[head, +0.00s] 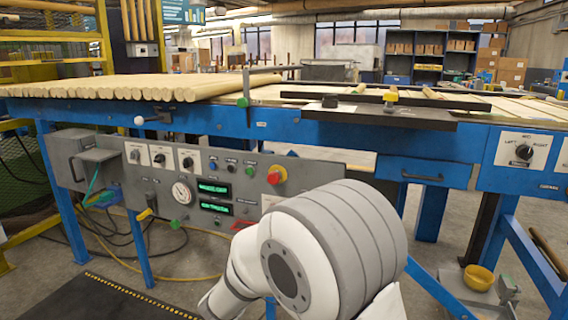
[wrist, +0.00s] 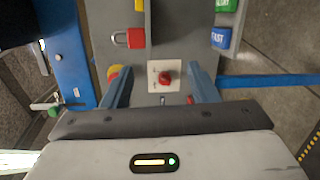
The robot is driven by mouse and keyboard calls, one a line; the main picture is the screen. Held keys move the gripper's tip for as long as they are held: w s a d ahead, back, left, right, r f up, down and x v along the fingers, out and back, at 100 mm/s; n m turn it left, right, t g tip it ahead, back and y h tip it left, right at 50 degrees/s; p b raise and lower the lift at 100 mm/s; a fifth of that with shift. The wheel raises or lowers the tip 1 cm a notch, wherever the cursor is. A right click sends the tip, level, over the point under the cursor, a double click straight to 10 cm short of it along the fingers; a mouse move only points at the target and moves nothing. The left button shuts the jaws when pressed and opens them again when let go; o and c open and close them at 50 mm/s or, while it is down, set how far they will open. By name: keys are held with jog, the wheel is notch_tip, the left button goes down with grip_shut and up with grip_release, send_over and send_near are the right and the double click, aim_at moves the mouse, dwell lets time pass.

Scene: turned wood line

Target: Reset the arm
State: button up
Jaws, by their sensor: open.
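My arm (head: 335,250) is raised in the lower middle of the head view, in front of the grey control panel (head: 330,172). My gripper does not show in that view. In the wrist view my gripper (wrist: 160,76) is open, its two blue-grey fingers apart with nothing held between them. A red knob on a white plate (wrist: 153,85) shows between the fingers, on a grey panel beyond them. I cannot tell how far the fingertips are from it.
Wooden rods (head: 150,87) lie side by side on the blue-framed line (head: 280,123). A red padlock (wrist: 130,38) and a blue FAST button (wrist: 221,38) are near the fingers in the wrist view. A yellow bowl (head: 478,277) stands low at right. A dark mat (head: 85,298) lies on the floor.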

jog(key=s+d+r+m+g+h+p, duration=0.1)
jog(key=s+d+r+m+g+p, duration=0.4)
jog(key=d+r+p, duration=0.4)
jog(key=s+d+r+m+g+h+p, duration=0.1)
jog(key=s+d+r+m+g+p, duration=0.2)
jog(key=s+d+r+g+p, duration=0.55)
jog(key=s+r+m+y+p, duration=0.5)
jog(key=s+r+y+p, duration=0.5)
jog(key=s+r+p, duration=0.3)
notch_tip(320, 180, up, 4)
jog(key=t+p, duration=0.1)
jog(key=p, duration=0.3)
jog(key=shift+s+a+f+m, duration=0.2)
jog(key=shift+a+f+m, duration=0.05)
jog(key=shift+a+m, duration=0.05)
